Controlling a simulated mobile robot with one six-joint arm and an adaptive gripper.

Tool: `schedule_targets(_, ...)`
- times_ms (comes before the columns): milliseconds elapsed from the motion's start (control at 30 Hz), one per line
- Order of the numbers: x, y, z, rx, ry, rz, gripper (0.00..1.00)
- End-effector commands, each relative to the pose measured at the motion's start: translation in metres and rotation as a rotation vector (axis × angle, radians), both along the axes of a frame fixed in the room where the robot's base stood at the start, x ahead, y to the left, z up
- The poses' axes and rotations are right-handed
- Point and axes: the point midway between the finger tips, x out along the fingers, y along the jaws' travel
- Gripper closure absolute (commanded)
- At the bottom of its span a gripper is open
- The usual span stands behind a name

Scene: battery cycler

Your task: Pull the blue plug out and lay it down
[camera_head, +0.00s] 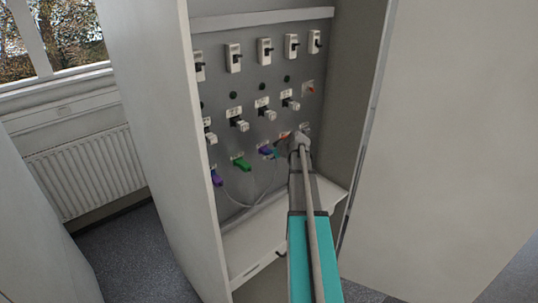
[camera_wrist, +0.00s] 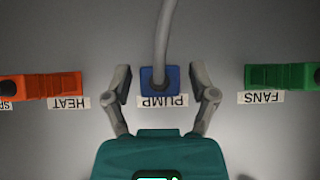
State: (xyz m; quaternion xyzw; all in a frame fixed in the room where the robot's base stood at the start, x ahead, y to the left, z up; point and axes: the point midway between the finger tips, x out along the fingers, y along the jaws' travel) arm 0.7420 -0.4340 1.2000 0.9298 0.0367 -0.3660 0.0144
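The blue plug (camera_wrist: 160,84) sits in the grey panel above the PUMP label (camera_wrist: 161,101), which reads upside down in the wrist view. A grey cable (camera_wrist: 163,40) runs from it toward the top of that picture. My gripper (camera_wrist: 161,83) is open, with one finger on each side of the plug and a visible gap on both sides. In the head view the plug (camera_head: 265,151) is in the lower plug row, right of the green plug (camera_head: 242,163). My wrist and arm hide part of the panel to its right.
An orange plug (camera_wrist: 55,86) labelled HEAT and a green plug (camera_wrist: 282,77) labelled FANS flank the blue one. A purple plug (camera_head: 216,178) is farther left in the head view. Switches line the upper panel. A white shelf (camera_head: 250,243) lies below, between cabinet side walls.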

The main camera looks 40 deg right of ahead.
Motion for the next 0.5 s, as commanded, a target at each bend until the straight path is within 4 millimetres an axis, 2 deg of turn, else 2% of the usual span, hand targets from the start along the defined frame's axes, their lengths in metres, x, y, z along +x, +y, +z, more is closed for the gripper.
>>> schedule_targets(33,-0.0001,-0.0002,0.0001,0.000,0.000,0.000,0.35)
schedule_targets(300,-0.0003,-0.0004,0.0000,0.000,0.000,0.000,0.84)
schedule_targets(500,-0.0007,-0.0006,0.0000,0.000,0.000,-0.001,0.84)
